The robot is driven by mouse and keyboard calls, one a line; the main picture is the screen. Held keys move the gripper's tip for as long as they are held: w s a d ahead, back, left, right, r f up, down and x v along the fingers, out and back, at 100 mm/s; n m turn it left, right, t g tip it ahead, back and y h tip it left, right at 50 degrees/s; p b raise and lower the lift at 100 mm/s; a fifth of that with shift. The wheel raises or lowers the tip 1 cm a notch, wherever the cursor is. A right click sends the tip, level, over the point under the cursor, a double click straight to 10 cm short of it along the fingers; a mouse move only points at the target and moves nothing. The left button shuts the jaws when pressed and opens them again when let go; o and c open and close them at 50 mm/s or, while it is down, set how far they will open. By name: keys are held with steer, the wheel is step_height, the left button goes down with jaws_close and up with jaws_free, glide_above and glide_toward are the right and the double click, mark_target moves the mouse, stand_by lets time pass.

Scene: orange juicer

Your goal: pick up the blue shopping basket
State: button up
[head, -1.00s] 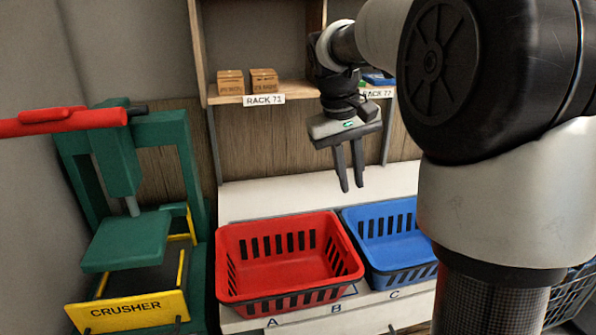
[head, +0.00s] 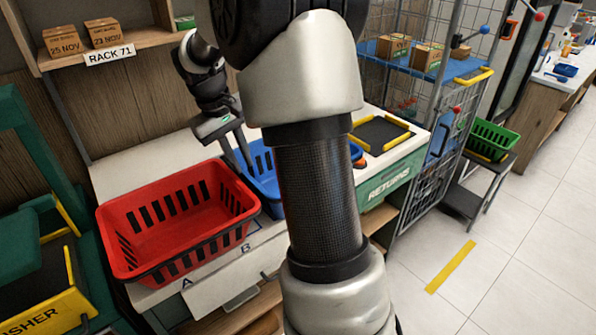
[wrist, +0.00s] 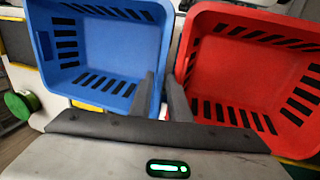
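The blue shopping basket (head: 268,188) stands on the white counter, right of the red basket. My own arm hides much of it in the head view. In the wrist view the blue basket (wrist: 105,50) fills the left side, its empty inside and slotted walls showing. My gripper (head: 239,162) points down where the two baskets meet. In the wrist view its fingers (wrist: 162,88) are apart, one over the blue basket's inside and one on the red basket's side, with the blue side rim between them. I cannot tell whether they touch the rim.
The red basket (head: 180,215) stands close beside the blue one. A green crusher (head: 22,225) is at the left, and a shelf labelled RACK 71 (head: 110,45) hangs behind. A green RETURNS counter (head: 395,180) and a wire rack (head: 440,130) stand right. The tiled floor (head: 510,250) is open.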

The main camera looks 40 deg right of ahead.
mark_target(247, 173)
steer(key=x, duration=0.5)
steer(key=shift+r, duration=0.1)
jaws_close()
steer(key=shift+w+r, duration=0.1)
